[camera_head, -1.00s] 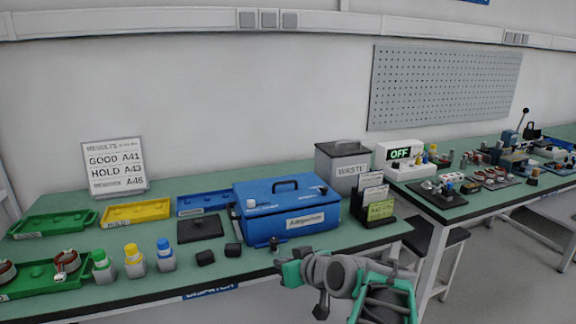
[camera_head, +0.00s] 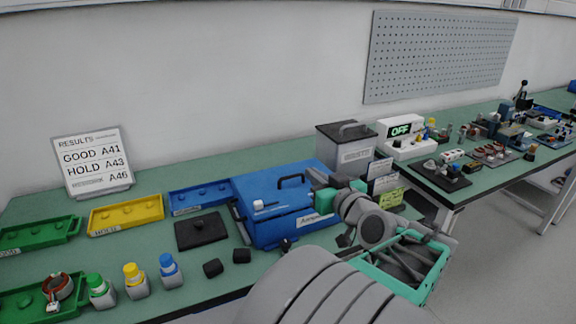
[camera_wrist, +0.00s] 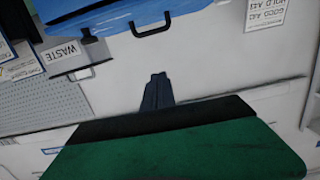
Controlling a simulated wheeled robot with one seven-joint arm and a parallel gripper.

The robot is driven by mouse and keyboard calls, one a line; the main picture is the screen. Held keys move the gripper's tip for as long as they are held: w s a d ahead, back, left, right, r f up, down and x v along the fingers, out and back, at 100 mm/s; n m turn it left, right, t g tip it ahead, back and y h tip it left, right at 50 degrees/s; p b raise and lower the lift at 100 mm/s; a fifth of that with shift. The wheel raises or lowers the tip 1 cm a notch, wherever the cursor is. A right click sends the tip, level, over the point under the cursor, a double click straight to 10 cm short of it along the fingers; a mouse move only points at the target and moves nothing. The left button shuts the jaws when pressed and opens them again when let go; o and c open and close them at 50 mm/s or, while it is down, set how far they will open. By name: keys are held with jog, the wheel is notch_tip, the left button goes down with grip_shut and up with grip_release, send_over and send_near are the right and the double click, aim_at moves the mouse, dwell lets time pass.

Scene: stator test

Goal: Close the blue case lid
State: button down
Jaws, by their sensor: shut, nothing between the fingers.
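The blue case (camera_head: 262,226) stands near the front edge of the green bench in the head view. Its blue lid (camera_head: 258,192) lies down over the case, with a black handle on top and a pale label on the front. Whether a thin gap is left under the lid, I cannot tell. My gripper (camera_head: 314,177) is over the right part of the lid, and my arm hides the case's right end; contact is unclear. In the wrist view my gripper (camera_wrist: 157,80) is shut and empty, and the blue lid (camera_wrist: 112,14) with its handle shows upside down at the top.
A grey waste bin (camera_head: 344,148) and a card rack (camera_head: 382,183) stand right of the case. Left are a black plate (camera_head: 201,234), colour trays, and bottles with green, yellow and blue (camera_head: 170,270) caps. Two small black blocks (camera_head: 213,268) lie in front.

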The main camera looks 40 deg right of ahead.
jog(key=p, duration=0.1)
send_over(296, 190)
jog(key=s, duration=0.1)
jog(key=f, duration=0.4)
jog(key=shift+w+a+f, duration=0.1)
jog(key=shift+w+f, duration=0.15)
jog(key=shift+w, duration=0.15)
jog(key=shift+f, duration=0.3)
